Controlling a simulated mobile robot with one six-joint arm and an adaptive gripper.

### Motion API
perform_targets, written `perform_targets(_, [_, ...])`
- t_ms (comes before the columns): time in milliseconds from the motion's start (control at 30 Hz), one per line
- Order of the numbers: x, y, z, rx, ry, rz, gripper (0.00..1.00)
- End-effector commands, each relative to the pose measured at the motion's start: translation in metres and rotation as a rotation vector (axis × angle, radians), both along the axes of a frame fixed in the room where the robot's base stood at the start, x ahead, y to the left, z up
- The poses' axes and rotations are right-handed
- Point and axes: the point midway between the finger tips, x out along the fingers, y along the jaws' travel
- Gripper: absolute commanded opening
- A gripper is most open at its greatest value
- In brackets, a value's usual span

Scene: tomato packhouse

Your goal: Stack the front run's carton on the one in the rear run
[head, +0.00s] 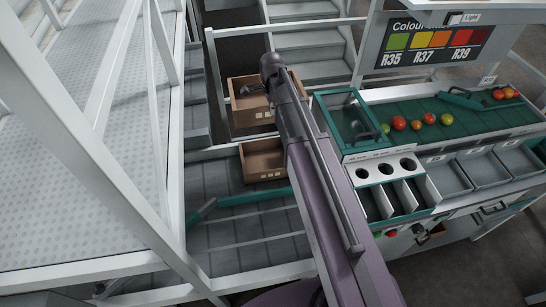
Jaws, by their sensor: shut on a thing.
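Two open brown cartons show in the head view. The farther carton (242,118) looks larger, and my gripper (250,89) reaches into its open top, shut on it. The exact grip on the carton wall is too small to make out. This carton appears level and its floor looks empty. The other carton (260,174) stands upright on the grey roller run (225,230), lower in the picture, apart from the held one. What lies beneath the held carton is hidden.
A teal diverter bar (250,197) crosses the run in front of the standing carton. White railings (120,165) flank the left. A sorting bench with a teal belt (470,118), tomatoes and grey bins is at the right. White stairs (310,40) rise behind.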

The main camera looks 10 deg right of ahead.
Motion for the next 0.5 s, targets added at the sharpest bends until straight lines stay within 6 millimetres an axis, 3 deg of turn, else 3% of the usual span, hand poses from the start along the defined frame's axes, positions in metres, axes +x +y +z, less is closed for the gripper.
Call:
perform_targets(33, [0.0, 0.0, -0.018, 0.0, -0.001, 0.0, 0.0])
perform_targets(500, [-0.001, -0.001, -0.098, 0.0, -0.006, 0.001, 0.0])
